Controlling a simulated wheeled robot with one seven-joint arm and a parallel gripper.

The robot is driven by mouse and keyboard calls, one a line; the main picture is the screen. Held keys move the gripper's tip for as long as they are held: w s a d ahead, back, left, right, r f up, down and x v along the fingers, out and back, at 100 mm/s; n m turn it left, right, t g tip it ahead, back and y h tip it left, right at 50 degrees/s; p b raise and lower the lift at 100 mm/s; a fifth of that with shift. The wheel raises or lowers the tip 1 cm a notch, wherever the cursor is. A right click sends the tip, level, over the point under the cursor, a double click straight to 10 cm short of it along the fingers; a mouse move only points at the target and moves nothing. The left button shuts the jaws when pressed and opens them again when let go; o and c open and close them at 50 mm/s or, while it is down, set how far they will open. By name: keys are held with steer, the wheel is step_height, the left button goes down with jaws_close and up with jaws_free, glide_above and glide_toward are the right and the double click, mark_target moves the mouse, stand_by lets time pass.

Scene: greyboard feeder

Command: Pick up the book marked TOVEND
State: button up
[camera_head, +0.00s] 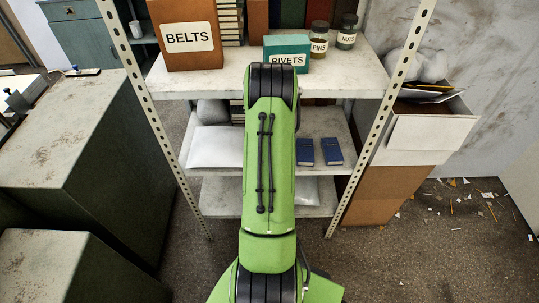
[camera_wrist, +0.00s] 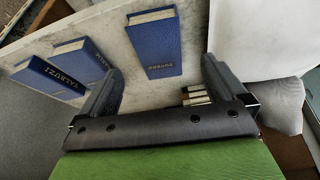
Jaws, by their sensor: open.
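In the wrist view, a blue book (camera_wrist: 153,38) lies on the pale shelf board, between and beyond the fingers. Its small spine lettering appears upside down and seems to read TOVEND. To its left lie a blue book marked TALBUZI (camera_wrist: 55,76) and another blue book (camera_wrist: 80,50), whose lettering is partly hidden. My gripper (camera_wrist: 160,68) is open and empty, with its fingers apart on either side of the TOVEND book's near end. In the head view my green arm hides the gripper; two blue books (camera_head: 305,152) (camera_head: 332,151) show on the middle shelf.
The shelf rack has a top board (camera_head: 215,82) above the books, holding a BELTS box (camera_head: 187,35), a RIVETS box (camera_head: 287,50) and jars. Perforated posts (camera_head: 385,110) flank it. A white packet (camera_head: 215,147) lies left on the middle shelf. Cardboard boxes (camera_head: 380,190) stand right.

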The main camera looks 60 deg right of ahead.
steer(key=b+x, duration=0.1)
steer(key=x, duration=0.5)
steer(key=shift+d+f+b, duration=0.15)
steer(key=shift+f+b, duration=0.25)
steer(key=shift+r, duration=0.1)
steer(key=shift+c, duration=0.2)
steer(key=c, duration=1.1)
steer(key=shift+r, duration=0.55)
step_height(320, 180, up, 3)
steer(key=shift+f+p, duration=0.1)
steer(key=shift+p, duration=0.65)
steer(key=s+a, duration=0.3)
steer(key=a, duration=0.5)
steer(key=s+a, duration=0.3)
steer(key=a, duration=0.5)
steer(key=shift+s+a+f+p, duration=0.2)
steer(key=shift+s+a+p, duration=0.1)
steer(key=shift+a+p, duration=0.1)
